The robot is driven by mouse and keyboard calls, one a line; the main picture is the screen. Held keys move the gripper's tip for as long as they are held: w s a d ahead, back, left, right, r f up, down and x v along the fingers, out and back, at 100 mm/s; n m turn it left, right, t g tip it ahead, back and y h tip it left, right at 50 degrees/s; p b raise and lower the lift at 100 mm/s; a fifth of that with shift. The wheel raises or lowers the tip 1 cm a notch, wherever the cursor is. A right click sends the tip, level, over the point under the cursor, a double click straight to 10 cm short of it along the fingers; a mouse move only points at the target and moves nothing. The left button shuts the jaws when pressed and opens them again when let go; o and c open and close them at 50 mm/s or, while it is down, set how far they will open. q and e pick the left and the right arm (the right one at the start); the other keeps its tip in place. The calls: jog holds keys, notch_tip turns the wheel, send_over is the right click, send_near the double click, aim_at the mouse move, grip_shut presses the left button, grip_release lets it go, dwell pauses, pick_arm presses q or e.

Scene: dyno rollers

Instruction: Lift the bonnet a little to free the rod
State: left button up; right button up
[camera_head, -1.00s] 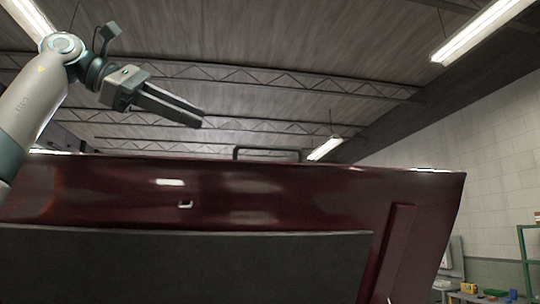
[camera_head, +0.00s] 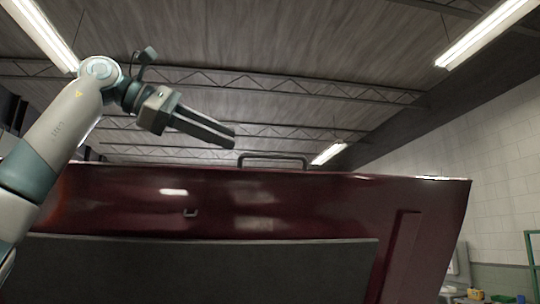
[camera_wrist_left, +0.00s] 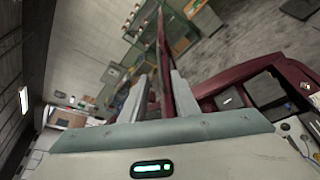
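The dark red bonnet (camera_head: 330,205) stands raised and fills the lower part of the head view, with its underside towards me. A grey handle (camera_head: 273,156) sits on its top edge. My left gripper (camera_head: 234,137) is at the upper left, just left of the handle and a little above the bonnet's edge. In the left wrist view, the two fingers of the gripper (camera_wrist_left: 160,92) are apart, and the bonnet (camera_wrist_left: 164,60) shows edge-on in the gap beyond them. No grip on the handle shows. I cannot make out the rod. My right gripper is not in view.
Roof trusses and lamps (camera_head: 485,35) are far overhead. A green rack (camera_head: 531,250) and small items (camera_head: 475,294) stand at the lower right, beyond the bonnet.

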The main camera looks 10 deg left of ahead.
aim_at(270, 157)
pick_arm(q)
jog(key=p+x, duration=0.2)
jog(key=x, duration=0.9)
jog(key=shift+w+d+f, duration=0.15)
jog(key=shift+w+d, duration=0.05)
jog(key=shift+d, duration=0.05)
grip_shut()
